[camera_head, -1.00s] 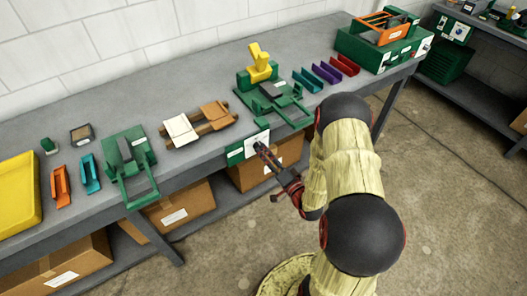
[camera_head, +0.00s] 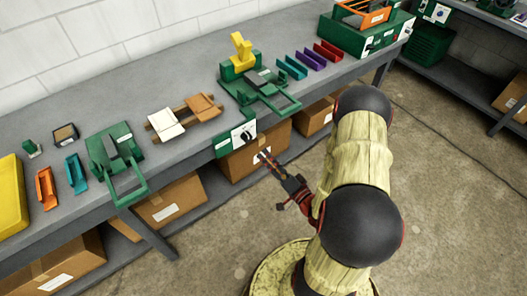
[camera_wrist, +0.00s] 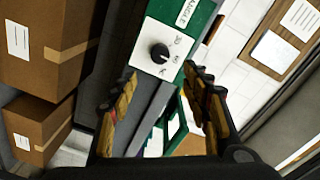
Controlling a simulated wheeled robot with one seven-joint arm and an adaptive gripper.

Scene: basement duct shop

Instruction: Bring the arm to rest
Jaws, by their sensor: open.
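My gripper (camera_head: 268,160) is in front of the workbench's front edge, over the floor side and apart from the bench. In the wrist view my gripper (camera_wrist: 160,115) shows its two fingers spread wide with nothing between them. Beyond the fingers is a green control box with a white plate and a black knob (camera_wrist: 159,53). The same control box (camera_head: 222,147) hangs at the bench's front edge in the head view. My arm is folded, with its links at the right of the head view.
The grey workbench (camera_head: 75,218) carries a green press with a yellow handle (camera_head: 240,52), a green fixture (camera_head: 115,155), a wooden frame (camera_head: 183,117), coloured channels and a yellow tray (camera_head: 12,195). Cardboard boxes (camera_head: 170,207) stand below. Floor (camera_head: 440,190) at the right is clear.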

